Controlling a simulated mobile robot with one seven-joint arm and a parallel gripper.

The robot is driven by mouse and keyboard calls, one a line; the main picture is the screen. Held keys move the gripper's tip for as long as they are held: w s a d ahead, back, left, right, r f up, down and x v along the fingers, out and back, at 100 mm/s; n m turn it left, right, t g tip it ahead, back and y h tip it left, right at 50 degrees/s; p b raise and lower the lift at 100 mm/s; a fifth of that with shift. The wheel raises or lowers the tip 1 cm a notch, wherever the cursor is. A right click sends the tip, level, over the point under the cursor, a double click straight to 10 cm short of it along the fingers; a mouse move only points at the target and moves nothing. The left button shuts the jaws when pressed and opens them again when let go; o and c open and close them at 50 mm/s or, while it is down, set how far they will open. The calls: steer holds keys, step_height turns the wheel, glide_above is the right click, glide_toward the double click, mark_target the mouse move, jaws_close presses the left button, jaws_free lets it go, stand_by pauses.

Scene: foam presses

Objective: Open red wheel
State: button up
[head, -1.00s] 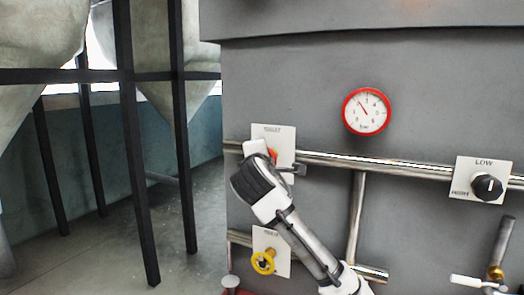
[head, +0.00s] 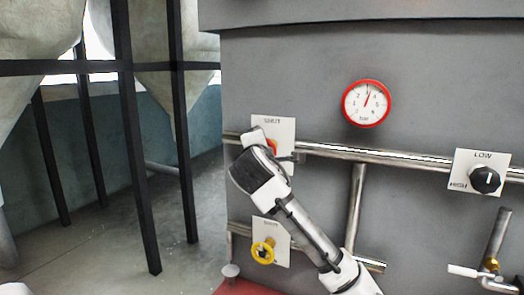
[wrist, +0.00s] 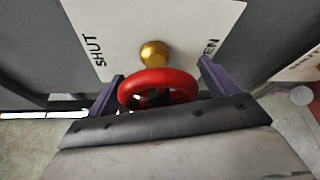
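The red wheel (wrist: 178,80) sits on a brass stem in front of a white plate (wrist: 105,20) marked SHUT at left and, partly hidden, OPEN at right. In the wrist view the purple fingers of my gripper (wrist: 160,76) stand on either side of the wheel, close against its rim. In the head view my gripper (head: 275,150) covers most of the wheel, and only a bit of red (head: 271,146) shows. The plate's upper part (head: 284,128) reads SHUT there.
A red-rimmed gauge (head: 367,103) is above right. A yellow wheel (head: 263,251) on its own plate is below. A steel pipe (head: 400,156) runs right to a LOW/HIGH knob (head: 485,180). Black posts (head: 136,190) and open floor lie left.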

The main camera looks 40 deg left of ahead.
steer(key=b+v, duration=0.4)
steer(key=v, duration=0.9)
steer(key=shift+s+d+b, duration=0.2)
steer(key=shift+s+b, duration=0.1)
steer(key=shift+s, duration=0.1)
steer(key=shift+r, duration=0.1)
